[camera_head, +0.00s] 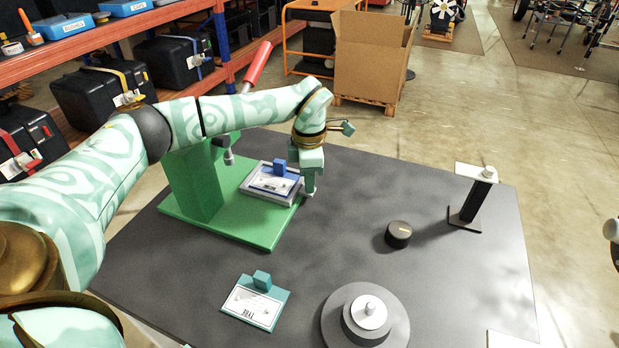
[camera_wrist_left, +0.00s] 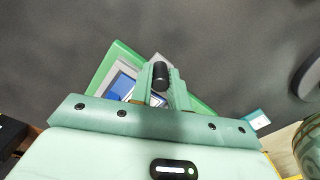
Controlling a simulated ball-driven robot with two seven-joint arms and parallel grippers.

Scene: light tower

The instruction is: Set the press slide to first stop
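The press has a green base and column (camera_head: 195,185) and a raised red-handled lever (camera_head: 257,66). A grey slide (camera_head: 251,190) lies on its base, bearing a blue and white plate (camera_head: 274,183) with a blue block; the plate shows partly in the left wrist view (camera_wrist_left: 122,88). My left gripper (camera_head: 309,191) points down at the slide's right end. In the left wrist view its fingers close on both sides of a black cylindrical knob (camera_wrist_left: 161,75). The knob's joint to the slide is hidden. My right gripper is not in view.
A teal and white plate (camera_head: 255,303) lies in front of the press. A round disc with a knob (camera_head: 338,301), a black dial (camera_head: 398,234) and a black stand (camera_head: 472,203) occupy the table's right side. The dark table (camera_head: 345,235) is clear between them and the press.

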